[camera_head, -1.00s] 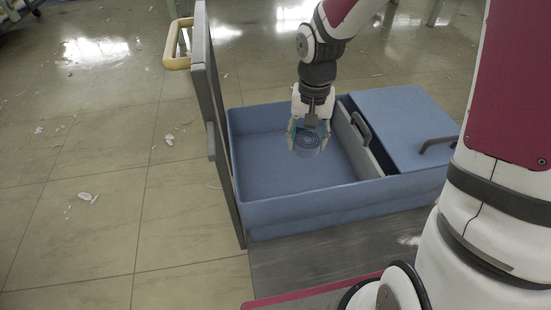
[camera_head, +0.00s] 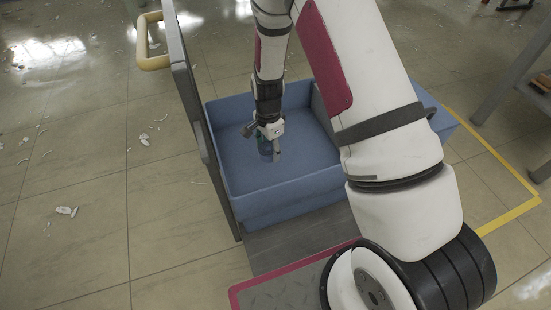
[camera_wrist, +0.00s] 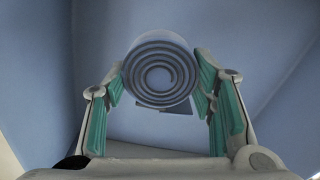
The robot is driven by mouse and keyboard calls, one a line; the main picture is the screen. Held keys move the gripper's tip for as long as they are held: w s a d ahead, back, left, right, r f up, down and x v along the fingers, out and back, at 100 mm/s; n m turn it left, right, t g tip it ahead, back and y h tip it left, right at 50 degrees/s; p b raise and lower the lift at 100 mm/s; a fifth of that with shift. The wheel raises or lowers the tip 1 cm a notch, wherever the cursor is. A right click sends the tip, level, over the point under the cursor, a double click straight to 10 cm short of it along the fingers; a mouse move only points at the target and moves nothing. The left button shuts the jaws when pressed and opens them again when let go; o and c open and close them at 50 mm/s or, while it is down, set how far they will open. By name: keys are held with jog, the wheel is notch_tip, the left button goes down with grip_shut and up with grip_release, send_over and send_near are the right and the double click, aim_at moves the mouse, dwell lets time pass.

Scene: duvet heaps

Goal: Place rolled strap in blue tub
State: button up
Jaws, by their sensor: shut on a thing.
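The rolled strap (camera_wrist: 160,70) is a grey-blue coil, seen end-on in the wrist view. My gripper (camera_wrist: 162,85) has its two green-padded fingers on either side of the coil and is shut on it. In the head view my gripper (camera_head: 267,147) reaches down inside the blue tub (camera_head: 300,193), with the strap (camera_head: 266,149) small and partly hidden at its fingers. Blue tub walls surround the coil in the wrist view. I cannot tell whether the strap touches the tub floor.
A grey upright panel with a yellow handle (camera_head: 153,62) stands along the tub's left side. My arm hides much of the tub's right part. A table or rack (camera_head: 505,85) stands at far right. White scraps (camera_head: 66,211) lie on the tiled floor at left.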

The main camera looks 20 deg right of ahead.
aim_at(270, 172)
notch_tip(270, 172, down, 10)
jog(key=b, duration=0.3)
jog(key=shift+r, duration=0.25)
jog(key=o, duration=1.2)
